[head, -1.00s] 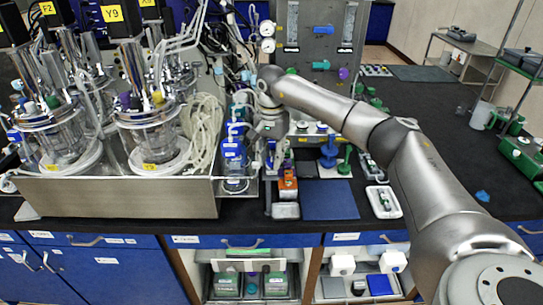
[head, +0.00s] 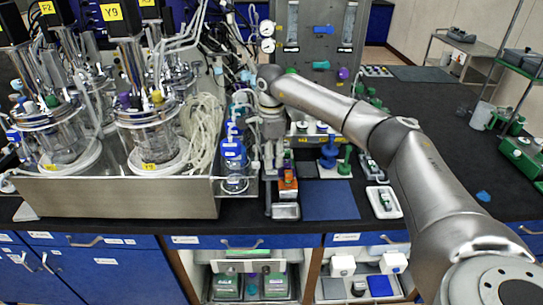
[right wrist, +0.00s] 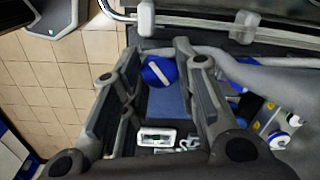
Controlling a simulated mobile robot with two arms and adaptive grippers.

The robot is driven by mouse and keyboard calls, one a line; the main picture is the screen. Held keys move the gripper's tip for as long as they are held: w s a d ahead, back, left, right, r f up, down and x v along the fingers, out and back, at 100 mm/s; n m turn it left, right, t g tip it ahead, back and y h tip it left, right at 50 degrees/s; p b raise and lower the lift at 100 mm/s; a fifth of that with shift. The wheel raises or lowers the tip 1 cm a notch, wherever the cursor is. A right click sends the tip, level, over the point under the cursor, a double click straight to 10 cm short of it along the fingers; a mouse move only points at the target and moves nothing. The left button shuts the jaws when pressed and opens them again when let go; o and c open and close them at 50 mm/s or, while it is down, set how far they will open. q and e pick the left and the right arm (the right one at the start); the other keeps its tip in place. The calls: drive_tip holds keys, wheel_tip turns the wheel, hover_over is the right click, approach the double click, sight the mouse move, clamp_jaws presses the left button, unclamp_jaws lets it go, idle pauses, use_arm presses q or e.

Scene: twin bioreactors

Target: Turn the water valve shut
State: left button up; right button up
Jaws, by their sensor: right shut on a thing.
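A round blue knob with a white stripe, which looks like the water valve (right wrist: 159,72), shows in the right wrist view. It sits between the fingertips of my right gripper (right wrist: 157,58), which is shut on it. In the head view my right gripper (head: 272,158) points down beside the blue-capped bottle, in front of the back panel. The valve cannot be made out there behind the gripper and arm. My left gripper is not in view.
A blue-capped bottle (head: 233,150) stands close left of the gripper. Glass reactors stand in a steel tray (head: 115,198) farther left. An orange block (head: 288,187), a blue mat (head: 331,200) and a white tray (head: 384,203) lie in front.

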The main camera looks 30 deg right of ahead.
drive_tip(key=m, duration=0.3)
drive_tip(key=shift+r+m, duration=0.1)
drive_tip(key=shift+m, duration=0.3)
drive_tip(key=shift+w+m, duration=0.1)
drive_tip(key=shift+m, duration=1.7)
drive_tip(key=o, duration=1)
wheel_tip(320, 180, up, 12)
